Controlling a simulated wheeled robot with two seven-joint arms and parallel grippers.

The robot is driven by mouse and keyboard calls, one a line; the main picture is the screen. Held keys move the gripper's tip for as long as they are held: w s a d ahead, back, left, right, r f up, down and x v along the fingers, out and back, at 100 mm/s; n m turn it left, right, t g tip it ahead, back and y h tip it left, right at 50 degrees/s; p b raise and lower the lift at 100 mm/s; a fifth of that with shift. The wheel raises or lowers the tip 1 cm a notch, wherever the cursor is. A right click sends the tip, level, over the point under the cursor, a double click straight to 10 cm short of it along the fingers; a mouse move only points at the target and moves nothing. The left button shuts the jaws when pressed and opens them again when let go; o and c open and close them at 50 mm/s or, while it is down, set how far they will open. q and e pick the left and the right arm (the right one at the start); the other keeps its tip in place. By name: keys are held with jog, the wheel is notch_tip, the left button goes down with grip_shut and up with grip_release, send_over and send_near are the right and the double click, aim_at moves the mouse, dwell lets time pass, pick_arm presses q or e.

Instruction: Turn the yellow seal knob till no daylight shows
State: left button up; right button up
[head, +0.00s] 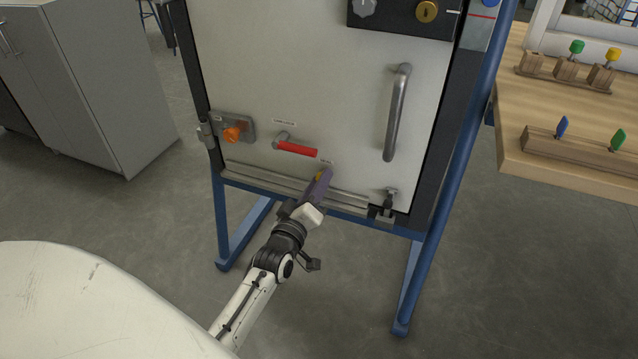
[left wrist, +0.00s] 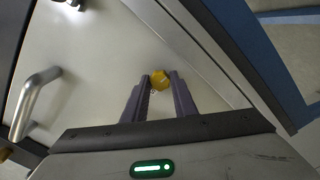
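The yellow seal knob (head: 318,177) is low on the pale door panel, mostly hidden by my gripper in the head view. In the left wrist view the round yellow knob (left wrist: 160,81) sits between the fingertips. My left gripper (head: 325,176) reaches the panel from below. Its two purple-grey fingers (left wrist: 159,82) lie on either side of the knob, and both tips appear to touch its sides. The head view shows no visible daylight gap at the knob, but the gripper covers that area. My right gripper is in neither view.
The panel (head: 300,60) also carries a red-handled lever (head: 297,149), an orange knob (head: 232,134) on a latch plate, a vertical metal handle (head: 397,112) and a lower right clamp (head: 388,201). A blue frame (head: 440,190) surrounds it. A wooden table (head: 550,110) stands at right.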

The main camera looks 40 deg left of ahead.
pick_arm(q)
jog(key=shift+c, duration=0.9)
jog(key=m+p, duration=0.2)
jog(key=m, duration=0.1)
jog(key=shift+m+p, duration=0.4)
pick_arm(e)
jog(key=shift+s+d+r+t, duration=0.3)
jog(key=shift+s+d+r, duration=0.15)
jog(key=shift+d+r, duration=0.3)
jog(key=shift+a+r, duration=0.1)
pick_arm(q)
jog(key=o, duration=1)
jog(key=shift+o, duration=0.2)
